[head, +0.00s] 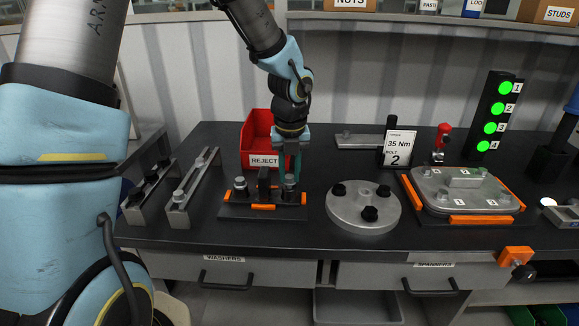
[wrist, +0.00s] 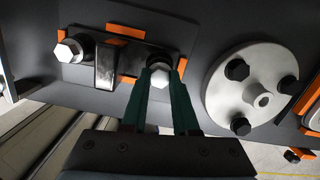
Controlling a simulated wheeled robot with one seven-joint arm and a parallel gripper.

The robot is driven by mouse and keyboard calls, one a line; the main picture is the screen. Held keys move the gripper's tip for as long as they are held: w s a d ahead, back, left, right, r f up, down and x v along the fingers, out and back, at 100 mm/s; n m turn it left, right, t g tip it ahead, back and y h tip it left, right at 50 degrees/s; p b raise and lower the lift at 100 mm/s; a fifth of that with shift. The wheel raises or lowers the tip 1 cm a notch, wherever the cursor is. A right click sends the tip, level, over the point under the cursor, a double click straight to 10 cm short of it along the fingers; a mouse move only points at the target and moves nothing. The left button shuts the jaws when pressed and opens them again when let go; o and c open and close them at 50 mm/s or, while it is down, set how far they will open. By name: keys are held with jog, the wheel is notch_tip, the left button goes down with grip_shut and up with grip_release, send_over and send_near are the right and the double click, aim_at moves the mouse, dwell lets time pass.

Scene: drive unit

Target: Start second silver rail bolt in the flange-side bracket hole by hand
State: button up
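The dark bracket fixture (head: 263,209) with orange corner pieces stands at the bench's front middle. One silver hex bolt (head: 240,184) stands upright in its left collar and also shows in the wrist view (wrist: 66,51). A second silver bolt (head: 290,180) is at the right side, its hex head between my green fingertips in the wrist view (wrist: 158,82). My gripper (head: 290,172) points down over this side, its fingers close against the head. The bolt's shank and the hole are hidden. A silver rail (head: 193,186) with silver bolts lies to the left.
A red REJECT bin (head: 256,135) stands close behind my gripper. A round flange (head: 352,219) with black bolts is to the right, beside an orange-cornered cover plate (head: 438,203). A sign (head: 397,149) reads 35 Nm, bolt 2.

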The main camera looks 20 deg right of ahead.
jog(key=o, duration=0.5)
jog(key=shift+o, duration=0.2)
notch_tip(320, 180, up, 16)
jog(key=s+p, duration=0.1)
jog(key=p, duration=0.3)
jog(key=shift+a+f+p, duration=0.15)
jog(key=shift+a+p, duration=0.05)
jog(key=shift+p, duration=0.15)
jog(key=shift+s, duration=0.1)
